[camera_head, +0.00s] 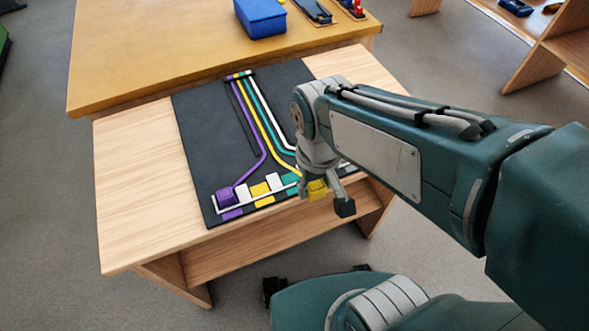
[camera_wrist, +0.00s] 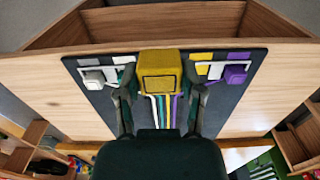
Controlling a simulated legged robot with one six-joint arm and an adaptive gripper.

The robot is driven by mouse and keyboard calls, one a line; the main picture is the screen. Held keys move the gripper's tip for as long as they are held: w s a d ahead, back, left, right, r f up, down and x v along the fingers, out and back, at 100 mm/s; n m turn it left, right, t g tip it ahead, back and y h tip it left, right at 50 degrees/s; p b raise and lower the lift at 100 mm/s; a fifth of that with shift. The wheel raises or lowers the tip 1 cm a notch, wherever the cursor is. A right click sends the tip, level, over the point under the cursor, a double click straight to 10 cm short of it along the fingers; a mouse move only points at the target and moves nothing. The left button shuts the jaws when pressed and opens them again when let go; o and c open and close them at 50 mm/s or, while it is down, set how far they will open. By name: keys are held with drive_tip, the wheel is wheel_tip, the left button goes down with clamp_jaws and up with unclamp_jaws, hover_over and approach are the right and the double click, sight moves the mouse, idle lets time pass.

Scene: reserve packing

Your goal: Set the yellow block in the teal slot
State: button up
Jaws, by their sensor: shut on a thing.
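The yellow block (camera_wrist: 160,72) is between the two fingers of my gripper (camera_wrist: 160,90) in the wrist view, shut on it. In the head view the yellow block (camera_head: 317,189) shows at my gripper (camera_head: 328,194), over the front right part of the dark mat (camera_head: 205,125). A teal patch (camera_head: 291,181) of the slot row shows just left of the block. The arm and block hide part of the row, so I cannot tell the gap between the block and the mat.
A purple block (camera_head: 226,196) sits at the row's left end, near a yellow patch (camera_head: 262,190). A whitish block (camera_wrist: 94,77) stands on the opposite side in the wrist view. A blue box (camera_head: 260,18) stands on the table behind. Bare wood (camera_head: 135,180) lies left of the mat.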

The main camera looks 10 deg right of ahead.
drive_tip(key=w+a+f, duration=0.2)
drive_tip(key=w+f, duration=0.1)
drive_tip(key=w, duration=0.4)
hover_over(289, 176)
drive_tip(key=f, duration=0.5)
drive_tip(key=shift+s+f, duration=0.3)
drive_tip(key=shift+f, duration=0.05)
drive_tip(key=shift+w+f, duration=0.15)
drive_tip(key=shift+f, duration=0.75)
drive_tip(key=shift+w+f, duration=0.1)
drive_tip(key=shift+f, duration=0.8)
drive_tip(key=o, duration=1.1)
drive_tip(key=shift+f, duration=0.1)
drive_tip(key=shift+o, duration=0.2)
wheel_tip(289, 176, up, 12)
